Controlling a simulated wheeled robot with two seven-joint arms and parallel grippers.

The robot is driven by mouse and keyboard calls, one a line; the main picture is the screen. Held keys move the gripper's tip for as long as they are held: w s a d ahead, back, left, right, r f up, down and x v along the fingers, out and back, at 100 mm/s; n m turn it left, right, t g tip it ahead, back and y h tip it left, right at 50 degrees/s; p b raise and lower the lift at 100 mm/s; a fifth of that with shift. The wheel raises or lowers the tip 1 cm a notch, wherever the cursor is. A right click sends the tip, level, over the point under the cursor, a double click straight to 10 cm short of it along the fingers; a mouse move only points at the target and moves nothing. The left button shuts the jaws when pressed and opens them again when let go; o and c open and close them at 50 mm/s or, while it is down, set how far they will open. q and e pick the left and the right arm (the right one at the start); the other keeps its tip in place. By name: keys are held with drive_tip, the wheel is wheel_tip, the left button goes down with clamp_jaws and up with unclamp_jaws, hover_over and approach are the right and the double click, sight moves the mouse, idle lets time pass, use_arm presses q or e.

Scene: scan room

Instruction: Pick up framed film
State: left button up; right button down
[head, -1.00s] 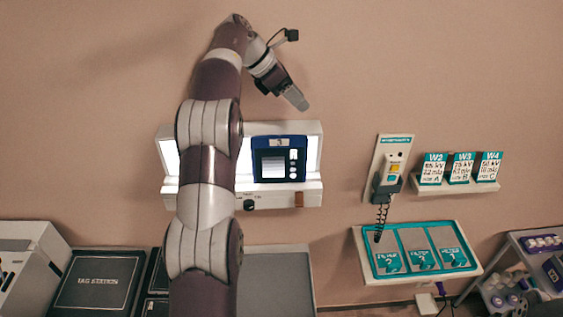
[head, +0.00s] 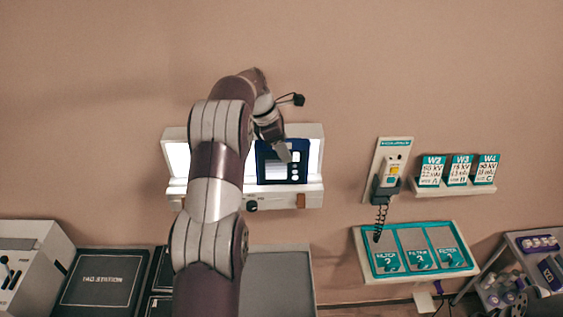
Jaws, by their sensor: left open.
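The framed film (head: 270,172) is a dark blue frame with a grey picture and a column of white spots at its right side. It stands upright on the ledge of the lit white viewing box (head: 314,160) on the wall. My left gripper (head: 284,153) is in front of the film's upper part and points down. It hides part of the film's top edge. It is open, though the gap between its fingers is hard to see. I cannot tell whether it touches the film. My left arm covers the left part of the viewing box. My right gripper is not in view.
A handset on a wall plate (head: 398,148) hangs to the right, above a teal-edged filter tray (head: 455,232). Several cards stand on a small shelf (head: 455,191). A black case (head: 100,280) and grey control box (head: 28,262) are at lower left. A cart (head: 522,240) is at lower right.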

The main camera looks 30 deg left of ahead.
use_arm(q)
drive_tip(key=shift+w+d+f, duration=0.1)
drive_tip(key=shift+w+f, duration=0.05)
drive_tip(key=shift+w, duration=0.05)
drive_tip(key=shift+f, duration=0.15)
idle(0.5)
drive_tip(key=shift+s, duration=0.1)
clamp_jaws()
